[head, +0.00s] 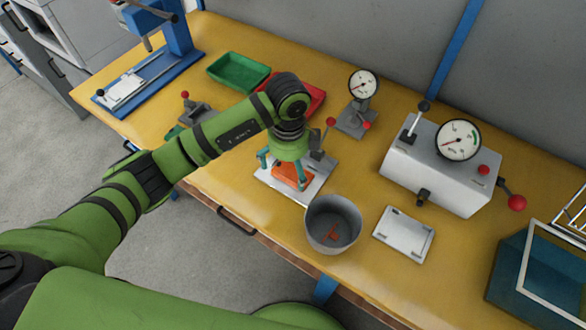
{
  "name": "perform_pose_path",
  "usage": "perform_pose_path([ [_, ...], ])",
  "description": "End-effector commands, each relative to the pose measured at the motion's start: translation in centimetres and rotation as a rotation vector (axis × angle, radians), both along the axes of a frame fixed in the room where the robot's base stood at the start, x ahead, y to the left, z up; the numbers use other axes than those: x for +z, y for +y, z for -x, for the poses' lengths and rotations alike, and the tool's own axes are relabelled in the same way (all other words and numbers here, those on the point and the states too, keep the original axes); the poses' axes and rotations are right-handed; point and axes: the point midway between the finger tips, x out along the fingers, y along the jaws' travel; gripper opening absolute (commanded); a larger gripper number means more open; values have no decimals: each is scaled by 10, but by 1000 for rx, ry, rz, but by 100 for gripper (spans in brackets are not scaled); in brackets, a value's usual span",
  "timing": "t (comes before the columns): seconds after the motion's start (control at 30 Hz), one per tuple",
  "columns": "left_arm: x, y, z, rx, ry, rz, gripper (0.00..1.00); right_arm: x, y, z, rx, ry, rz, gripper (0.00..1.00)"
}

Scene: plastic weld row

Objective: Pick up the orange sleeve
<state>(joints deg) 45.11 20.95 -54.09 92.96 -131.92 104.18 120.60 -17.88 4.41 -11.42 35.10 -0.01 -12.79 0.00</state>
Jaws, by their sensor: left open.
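The orange sleeve (291,177) sits on a light metal plate (313,188) near the front edge of the yellow bench. My left gripper (284,172) is above it, pointing down, with its teal fingers apart on either side of the sleeve. The wrist hides part of the sleeve's top, and I cannot tell whether the fingers touch it. My right gripper is not in view.
A grey bucket (318,211) with reddish pieces stands close at the right of the plate. A white plate (403,235), a gauge box (437,168) and a small gauge stand (357,122) are further right. Green (238,70) and red (313,101) trays lie behind.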

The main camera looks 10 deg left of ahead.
Motion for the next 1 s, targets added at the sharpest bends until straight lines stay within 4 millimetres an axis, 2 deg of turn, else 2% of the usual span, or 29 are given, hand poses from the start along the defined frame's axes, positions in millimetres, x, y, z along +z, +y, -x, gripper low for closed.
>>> perform_pose_path([
  [0.07,-11,2,1,1,6,-2,100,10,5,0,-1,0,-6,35],
  [0.2,-29,1,0,0,3,-1,100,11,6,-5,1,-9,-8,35],
  [0.47,-34,1,0,-1,0,0,100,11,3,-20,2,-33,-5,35],
  [0.5,-34,1,0,-1,0,0,96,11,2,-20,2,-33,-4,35],
  [0.57,-33,1,0,-1,0,0,72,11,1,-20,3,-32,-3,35],
  [0.6,-33,1,0,-1,0,0,56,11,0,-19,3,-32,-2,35],
  [0.63,-33,1,0,-1,0,0,49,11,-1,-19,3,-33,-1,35],
  [0.73,-33,1,0,-1,0,0,49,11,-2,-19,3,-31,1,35],
  [0.77,-33,1,0,-1,0,0,43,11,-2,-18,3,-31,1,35],
  [1.0,-33,1,0,-1,0,0,43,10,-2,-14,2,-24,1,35],
])
